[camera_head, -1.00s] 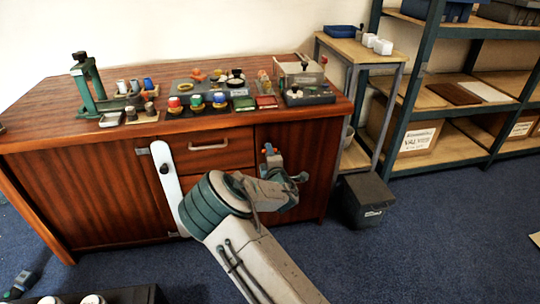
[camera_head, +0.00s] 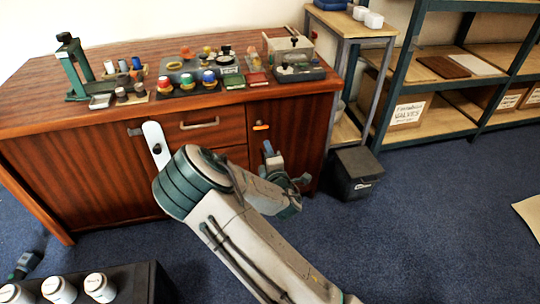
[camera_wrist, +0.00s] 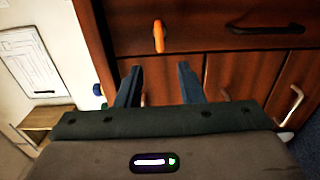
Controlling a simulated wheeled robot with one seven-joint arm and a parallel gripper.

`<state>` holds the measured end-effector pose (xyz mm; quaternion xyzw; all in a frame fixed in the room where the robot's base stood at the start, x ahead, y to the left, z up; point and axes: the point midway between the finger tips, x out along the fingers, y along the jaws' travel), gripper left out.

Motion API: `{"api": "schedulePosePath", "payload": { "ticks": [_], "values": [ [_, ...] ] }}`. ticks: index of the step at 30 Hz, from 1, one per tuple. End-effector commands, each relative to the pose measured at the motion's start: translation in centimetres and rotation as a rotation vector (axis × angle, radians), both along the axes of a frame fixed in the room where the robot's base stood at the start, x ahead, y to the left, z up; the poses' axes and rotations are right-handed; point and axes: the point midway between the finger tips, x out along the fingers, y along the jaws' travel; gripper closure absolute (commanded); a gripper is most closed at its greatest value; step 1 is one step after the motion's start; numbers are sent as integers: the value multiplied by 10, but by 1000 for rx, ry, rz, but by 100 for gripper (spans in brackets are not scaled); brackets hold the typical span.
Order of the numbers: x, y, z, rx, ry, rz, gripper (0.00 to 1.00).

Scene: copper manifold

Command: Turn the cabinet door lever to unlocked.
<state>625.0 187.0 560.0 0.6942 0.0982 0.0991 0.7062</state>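The orange lever (camera_head: 261,127) sits near the top of the right-hand cabinet door (camera_head: 292,125). It lies about level in the head view, and in the wrist view the same lever (camera_wrist: 158,36) runs up and down the picture. No lock marking can be made out. My gripper (camera_head: 285,163) is just below and right of the lever in the head view. In the wrist view my gripper (camera_wrist: 159,78) has its two fingers apart with nothing between them. The lever lies beyond the fingertips, roughly in line with the gap and apart from them.
Drawers with a bar handle (camera_head: 200,123) lie left of the door. A dark pull (camera_wrist: 265,28) shows in the wrist view. Fittings crowd the cabinet top (camera_head: 115,45). A black bin (camera_head: 356,172) stands at the right. Blue carpet (camera_head: 430,210) is open there.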

Motion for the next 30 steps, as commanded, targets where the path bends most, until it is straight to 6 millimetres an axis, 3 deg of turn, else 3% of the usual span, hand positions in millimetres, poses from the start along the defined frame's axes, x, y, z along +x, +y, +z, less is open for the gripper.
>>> {"api": "schedulePosePath", "payload": {
  "ticks": [7,23,26,30],
  "values": [
    [-23,-7,0,0,0,-1,65],
    [-24,-8,1,3,2,-3,65],
    [-22,-15,9,32,27,-30,65],
    [-17,-41,34,152,144,-142,65]
  ]
}}
